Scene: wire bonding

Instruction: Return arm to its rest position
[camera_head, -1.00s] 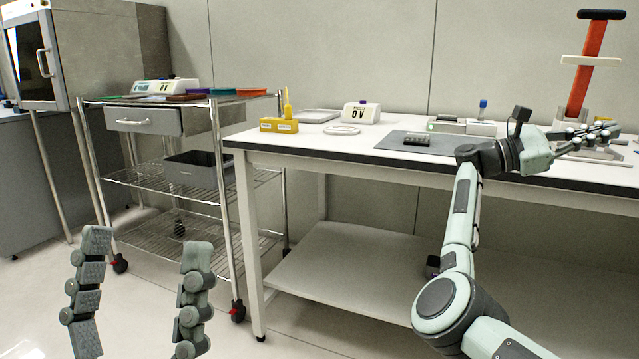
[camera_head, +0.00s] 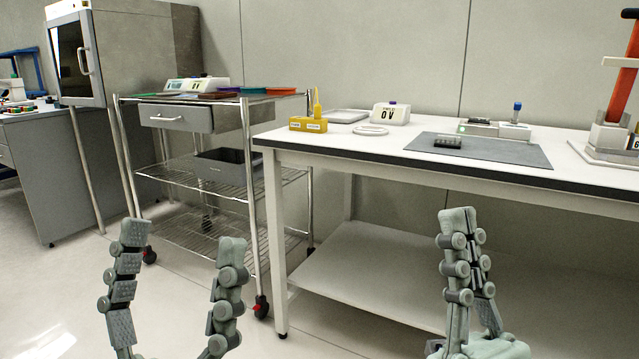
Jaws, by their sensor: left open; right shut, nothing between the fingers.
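My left gripper (camera_head: 182,232) is at the lower left, fingers pointing up and spread wide apart, with nothing between them. It stands in front of the wire cart and the floor. My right gripper (camera_head: 459,212) is at the lower right, fingers up and closed together, holding nothing. It is in front of the table's lower shelf, below the tabletop edge and apart from the table in the picture. Most of both arms is out of view.
Floor shows at lower left.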

